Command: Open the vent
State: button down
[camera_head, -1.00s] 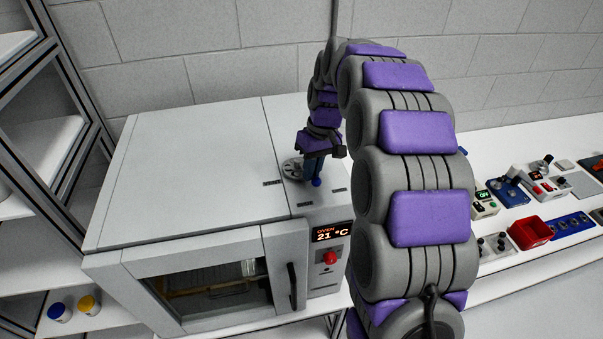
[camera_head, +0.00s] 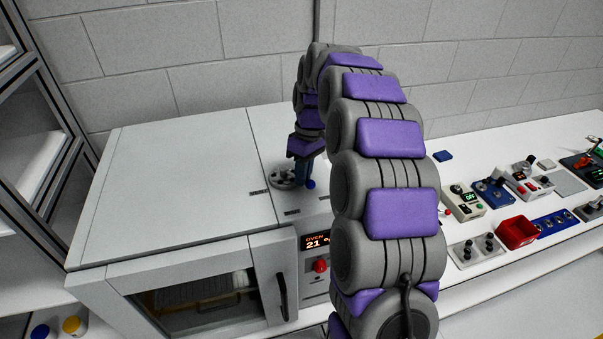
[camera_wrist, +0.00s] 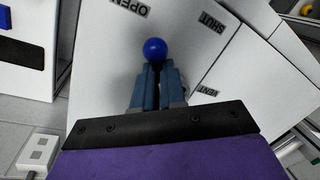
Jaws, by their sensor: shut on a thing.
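The vent's round metal disc (camera_head: 283,178) sits on the oven top, near its right side. A blue ball knob (camera_head: 310,184) shows at the right of the disc. It also shows in the wrist view (camera_wrist: 154,49), just beyond my fingertips. My gripper (camera_head: 303,172) points down and is shut on the vent lever; the fingers hide its shaft. In the wrist view, the OPEN label (camera_wrist: 130,7) is above left of the knob and the SHUT label (camera_wrist: 213,22) is above right. The VENT label (camera_wrist: 208,90) is to the right of my fingers.
The grey oven (camera_head: 170,190) has a closed-looking glass door, a dark handle (camera_head: 282,297) and a red knob (camera_head: 320,265). A shelf rack (camera_head: 30,150) stands left. My arm hides the oven's right edge.

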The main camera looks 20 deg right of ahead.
jog(key=c, duration=1.2)
grip_release()
jog(key=shift+d, duration=0.15)
jog(key=shift+c, duration=0.2)
jog(key=shift+w+r, duration=0.1)
jog(key=shift+r, duration=0.45)
notch_tip(320, 180, up, 16)
jog(key=w+d+p, duration=0.1)
jog(key=d+p, duration=0.2)
jog(key=p, duration=0.6)
jog(key=shift+w, duration=0.4)
jog(key=shift+s+a+f, duration=0.1)
jog(key=shift+f, duration=0.05)
